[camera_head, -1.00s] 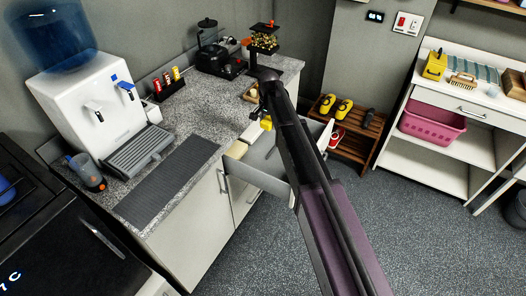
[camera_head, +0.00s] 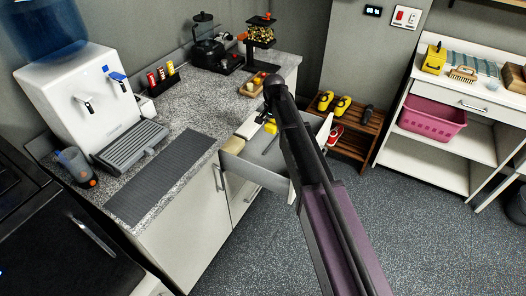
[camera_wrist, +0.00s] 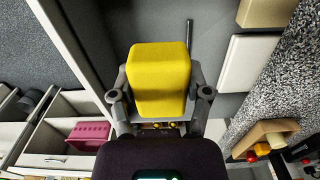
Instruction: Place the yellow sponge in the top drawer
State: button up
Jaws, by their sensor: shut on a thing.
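The yellow sponge (camera_wrist: 158,78) is held between the two fingers of my gripper (camera_wrist: 160,98) in the wrist view. In the head view a bit of the yellow sponge (camera_head: 270,127) shows beside my arm, over the back part of the open drawer; most of my gripper is hidden there. The top drawer (camera_head: 252,172) is pulled out from the cabinet under the speckled counter. Its grey floor (camera_wrist: 215,55) lies below the sponge in the wrist view. How far the sponge is above the floor is hard to tell.
A thin dark rod (camera_wrist: 189,36) lies in the drawer. A beige block (camera_head: 231,145) and a white block (camera_head: 248,126) sit by the counter edge behind it. A wooden tray (camera_head: 247,91) is farther back. A shoe rack (camera_head: 350,133) stands right of the drawer.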

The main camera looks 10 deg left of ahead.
jog(key=d+f+b, duration=0.5)
jog(key=f+b, duration=0.6)
jog(key=f, duration=0.1)
jog(key=shift+s+d, duration=0.15)
jog(key=shift+f, duration=0.2)
jog(key=b, duration=0.6)
send_over(282, 168)
notch_tip(282, 168, down, 6)
jog(key=shift+d, duration=0.1)
jog(key=shift+f+b, duration=1.85)
jog(key=shift+b, duration=0.1)
